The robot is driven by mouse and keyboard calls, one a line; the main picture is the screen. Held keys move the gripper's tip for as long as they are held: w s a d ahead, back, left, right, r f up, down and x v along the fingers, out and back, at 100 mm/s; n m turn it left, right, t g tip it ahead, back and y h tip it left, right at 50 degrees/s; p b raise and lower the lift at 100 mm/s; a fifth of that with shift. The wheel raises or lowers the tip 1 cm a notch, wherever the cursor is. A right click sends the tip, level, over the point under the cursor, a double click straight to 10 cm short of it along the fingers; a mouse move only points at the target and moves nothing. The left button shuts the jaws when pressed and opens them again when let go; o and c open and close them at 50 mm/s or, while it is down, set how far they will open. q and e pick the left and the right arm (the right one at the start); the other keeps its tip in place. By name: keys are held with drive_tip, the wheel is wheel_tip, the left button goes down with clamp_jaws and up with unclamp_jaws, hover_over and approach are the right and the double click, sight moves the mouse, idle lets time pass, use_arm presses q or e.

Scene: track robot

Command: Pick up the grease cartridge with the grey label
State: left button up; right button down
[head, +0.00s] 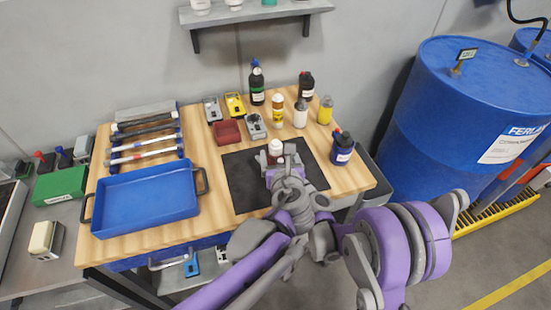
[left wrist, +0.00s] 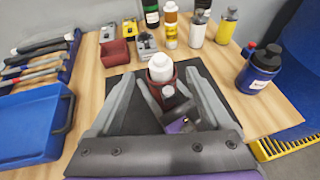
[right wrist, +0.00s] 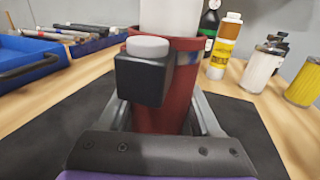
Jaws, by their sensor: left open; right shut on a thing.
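A dark red cup-shaped holder (left wrist: 152,94) with a white cylinder (left wrist: 160,68) standing in it is on the black mat (head: 244,180). In the right wrist view the holder (right wrist: 165,118) fills the space between the fingers of my right gripper (right wrist: 160,112), which is shut on it. A black block with a pale round cap (right wrist: 142,75) sits at its near side. My left gripper (left wrist: 160,88) is open, its fingers apart either side of the holder. No grey label shows clearly; the white cylinder (right wrist: 170,17) is cut off by that view's top edge.
Behind the mat stand a yellow-labelled tube (head: 278,112), a white bottle (head: 300,113), a yellow bottle (head: 325,110) and dark bottles (head: 257,84). A blue bottle (head: 342,150) stands right of the mat. A blue tray (head: 147,200) is at left.

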sight(274, 141)
use_arm(q)
drive_tip(key=x, duration=1)
drive_tip(key=shift+f, duration=0.15)
clamp_jaws()
